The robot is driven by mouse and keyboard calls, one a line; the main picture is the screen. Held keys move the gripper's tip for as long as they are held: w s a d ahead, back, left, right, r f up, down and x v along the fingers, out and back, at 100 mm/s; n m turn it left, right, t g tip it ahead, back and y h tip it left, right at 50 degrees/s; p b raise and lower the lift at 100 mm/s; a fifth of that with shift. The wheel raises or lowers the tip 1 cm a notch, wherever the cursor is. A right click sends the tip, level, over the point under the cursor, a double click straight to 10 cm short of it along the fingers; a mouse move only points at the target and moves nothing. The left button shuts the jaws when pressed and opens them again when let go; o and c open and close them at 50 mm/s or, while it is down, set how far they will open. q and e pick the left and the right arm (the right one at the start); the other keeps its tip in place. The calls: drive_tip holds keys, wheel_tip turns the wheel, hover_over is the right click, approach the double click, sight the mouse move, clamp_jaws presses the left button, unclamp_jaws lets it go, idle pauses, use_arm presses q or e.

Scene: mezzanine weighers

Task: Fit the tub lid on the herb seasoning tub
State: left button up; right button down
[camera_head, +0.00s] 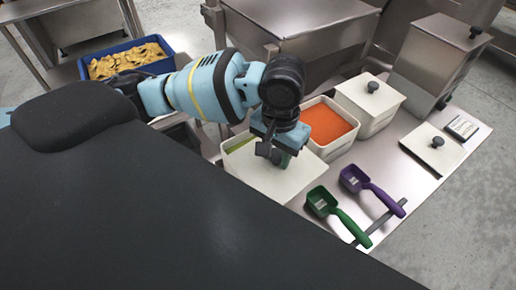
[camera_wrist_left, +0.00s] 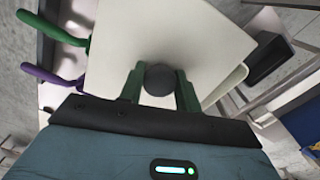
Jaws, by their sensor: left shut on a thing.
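The herb seasoning tub (camera_head: 227,148) is a pale tub on the steel table, with a strip of green contents showing at its back left. The white tub lid (camera_head: 283,183) hides the rest of it. My left gripper (camera_head: 272,153) is over the tub and shut on the lid's dark knob. In the left wrist view my left gripper (camera_wrist_left: 160,88) has its green fingers on either side of the round knob, with the lid (camera_wrist_left: 140,35) beyond. The lid sits off-line from the tub; whether they touch I cannot tell. My right gripper is not in view.
Behind stand an open tub of orange seasoning (camera_head: 327,123) and a lidded tub (camera_head: 369,108). Another lid (camera_head: 433,147) lies at the right by a small label block (camera_head: 461,128). A green scoop (camera_head: 336,213) and a purple scoop (camera_head: 371,190) lie in front. A blue crate (camera_head: 126,58) is at back left.

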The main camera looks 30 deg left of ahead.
use_arm(q)
drive_tip(key=shift+m, duration=0.5)
drive_tip(key=d, duration=0.2)
drive_tip(key=s+d, duration=0.1)
drive_tip(key=d, duration=0.2)
drive_tip(key=s+d+r, duration=0.1)
drive_tip(key=d, duration=0.2)
drive_tip(key=shift+d+r+p, duration=0.1)
drive_tip(key=shift+d+p, duration=0.05)
drive_tip(key=shift+p, duration=0.2)
drive_tip(key=w+a, duration=0.2)
drive_tip(key=a, duration=0.2)
drive_tip(key=w+a+f, duration=0.1)
drive_tip(key=w+a, duration=0.1)
drive_tip(key=a, duration=0.3)
drive_tip(key=w+a, duration=0.1)
drive_tip(key=a, duration=0.4)
drive_tip(key=shift+w+a+f, duration=0.15)
drive_tip(key=shift+w+f, duration=0.1)
drive_tip(key=shift+w, duration=0.15)
drive_tip(key=f, duration=0.2)
drive_tip(key=shift+w+a+f, duration=0.15)
drive_tip(key=shift+a+f, duration=0.2)
drive_tip(key=shift+f, duration=0.45)
drive_tip(key=shift+f, duration=0.15)
drive_tip(key=o, duration=1)
wheel_tip(320, 180, up, 12)
drive_tip(key=shift+r, duration=0.2)
